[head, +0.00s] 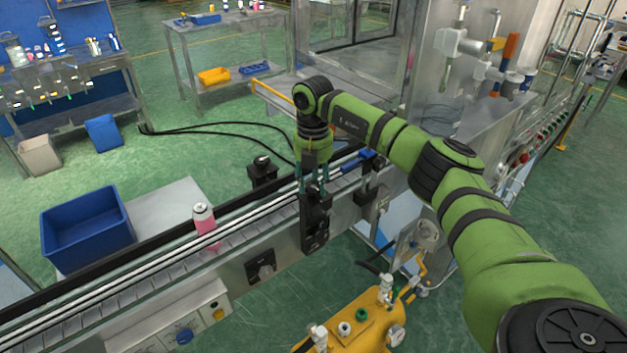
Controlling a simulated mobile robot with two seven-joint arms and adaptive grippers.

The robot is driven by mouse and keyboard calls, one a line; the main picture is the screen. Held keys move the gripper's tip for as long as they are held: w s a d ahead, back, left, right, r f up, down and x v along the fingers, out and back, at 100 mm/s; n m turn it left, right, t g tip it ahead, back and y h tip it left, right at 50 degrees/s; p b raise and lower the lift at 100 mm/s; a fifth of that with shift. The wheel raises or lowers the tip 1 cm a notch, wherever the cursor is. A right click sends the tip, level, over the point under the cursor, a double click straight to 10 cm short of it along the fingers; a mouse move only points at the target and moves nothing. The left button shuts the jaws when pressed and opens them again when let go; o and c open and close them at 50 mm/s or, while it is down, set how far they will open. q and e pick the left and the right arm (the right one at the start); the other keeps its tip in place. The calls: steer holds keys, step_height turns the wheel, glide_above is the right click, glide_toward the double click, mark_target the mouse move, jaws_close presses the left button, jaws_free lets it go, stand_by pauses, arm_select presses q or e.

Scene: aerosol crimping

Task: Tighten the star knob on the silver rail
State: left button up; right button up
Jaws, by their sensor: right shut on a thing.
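My right gripper (313,184) points straight down over the conveyor and is shut on the black star knob, which is mostly hidden between its fingers. The knob sits on top of a black bracket (315,222) at the near side of the conveyor. The silver rail (253,212) runs along the belt beside this bracket. Another black bracket with a knob on top (262,168) stands on the far side, left of my gripper. My left gripper is not in view.
A pink and white aerosol can (204,222) stands on the conveyor (150,268) to the left. A blue bin (88,228) is behind the conveyor. A yellow tank (350,325) with valves stands in front. A steel-framed machine is at the right.

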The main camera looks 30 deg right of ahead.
mark_target(311, 188)
steer(key=shift+s+a+f+m, duration=0.15)
steer(key=shift+a+f+m, duration=0.05)
steer(key=shift+f+m, duration=0.1)
stand_by(0.4)
steer(key=o, duration=1.1)
steer(key=shift+a+r, duration=0.1)
steer(key=shift+r, duration=0.1)
steer(key=shift+r, duration=0.1)
steer(key=shift+r, duration=0.3)
step_height(311, 188, up, 11)
steer(key=shift+r, duration=0.15)
